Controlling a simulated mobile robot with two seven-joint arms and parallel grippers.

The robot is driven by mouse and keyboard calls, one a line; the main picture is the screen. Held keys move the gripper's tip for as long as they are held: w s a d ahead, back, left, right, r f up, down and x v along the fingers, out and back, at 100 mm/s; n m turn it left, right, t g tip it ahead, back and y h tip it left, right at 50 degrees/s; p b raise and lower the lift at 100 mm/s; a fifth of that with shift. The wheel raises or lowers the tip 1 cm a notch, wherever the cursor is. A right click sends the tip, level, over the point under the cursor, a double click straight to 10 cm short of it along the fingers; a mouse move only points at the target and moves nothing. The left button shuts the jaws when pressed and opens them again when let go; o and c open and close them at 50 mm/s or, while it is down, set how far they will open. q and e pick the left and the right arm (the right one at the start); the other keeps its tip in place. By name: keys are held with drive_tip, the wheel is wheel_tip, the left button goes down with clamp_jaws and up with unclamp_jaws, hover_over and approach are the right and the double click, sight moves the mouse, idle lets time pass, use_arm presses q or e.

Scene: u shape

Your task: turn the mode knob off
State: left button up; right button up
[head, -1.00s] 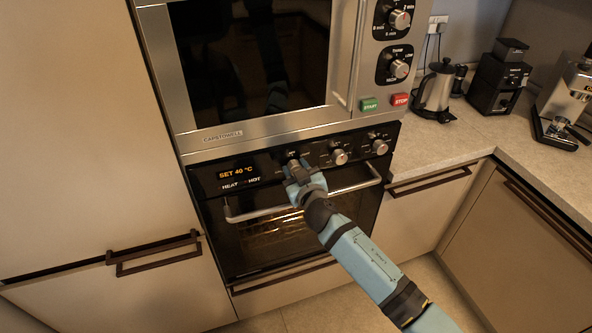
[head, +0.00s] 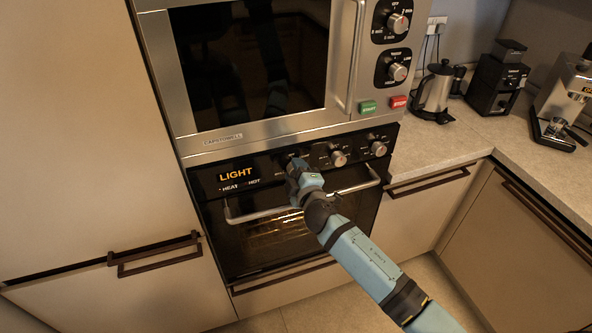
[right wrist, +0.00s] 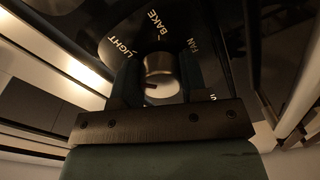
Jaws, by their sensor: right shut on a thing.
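The mode knob (right wrist: 161,78) shows in the right wrist view as a round metal knob with a small red mark on its left side. The labels LIGHT, BAKE and FAN are printed around it. My right gripper (head: 295,165) is shut on this knob, one finger on each side. In the head view the gripper covers the knob at the oven's black control panel (head: 268,167). The oven display (head: 236,174) reads LIGHT, with HEAT and HOT below it. My left gripper is out of view.
Two more knobs sit right of my gripper, a middle one (head: 338,158) and a right one (head: 378,149). The oven handle (head: 352,187) runs just below. A microwave (head: 255,137) is above. A kettle (head: 436,93) and a grinder (head: 495,85) stand on the right counter.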

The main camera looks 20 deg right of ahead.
drive_tip(key=n+p, duration=0.1)
drive_tip(key=n, duration=0.3)
drive_tip(key=shift+n+p, duration=0.65)
drive_tip(key=shift+n, duration=2.05)
drive_tip(key=o, duration=0.9)
